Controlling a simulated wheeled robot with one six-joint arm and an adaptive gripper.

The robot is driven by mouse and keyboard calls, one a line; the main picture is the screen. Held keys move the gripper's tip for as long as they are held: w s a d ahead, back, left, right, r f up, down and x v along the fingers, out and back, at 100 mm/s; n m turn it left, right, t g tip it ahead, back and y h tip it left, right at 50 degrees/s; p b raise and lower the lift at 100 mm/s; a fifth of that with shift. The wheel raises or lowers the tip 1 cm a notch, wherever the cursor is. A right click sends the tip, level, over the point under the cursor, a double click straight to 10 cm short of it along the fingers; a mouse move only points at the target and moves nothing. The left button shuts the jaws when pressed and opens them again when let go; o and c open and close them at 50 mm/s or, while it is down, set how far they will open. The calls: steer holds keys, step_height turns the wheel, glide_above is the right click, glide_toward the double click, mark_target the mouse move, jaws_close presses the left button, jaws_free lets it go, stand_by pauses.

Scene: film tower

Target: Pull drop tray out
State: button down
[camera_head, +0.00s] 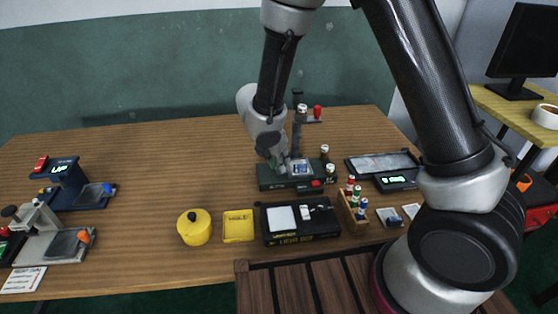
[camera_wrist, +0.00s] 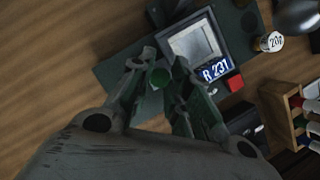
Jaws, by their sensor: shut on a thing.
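The film tower (camera_head: 265,183) is a dark green device on the wooden table, with a dark upright and a red knob (camera_head: 317,112) at its top. In the wrist view its base (camera_wrist: 112,72) lies under my fingers. A pale grey square plate (camera_wrist: 190,45) sits on it beside a blue "R 231" label (camera_wrist: 216,70) and a red block (camera_wrist: 235,84). My gripper (camera_head: 279,164) is down at the base's left part. I cannot make out the drop tray's edges; my gripper hides part of the base.
A black light box (camera_head: 275,237), a yellow tray (camera_head: 238,226) and a yellow pot (camera_head: 194,229) stand in front. A wooden rack of small bottles (camera_head: 350,212) is to the right.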

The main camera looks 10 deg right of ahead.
steer(key=a, duration=0.8)
steer(key=c, duration=1.3)
jaws_free()
steer(key=shift+a, duration=0.1)
steer(key=shift+c, duration=0.2)
steer(key=shift+r, duration=0.15)
steer(key=v, duration=1.1)
steer(key=shift+r, duration=0.35)
steer(key=shift+s, duration=0.1)
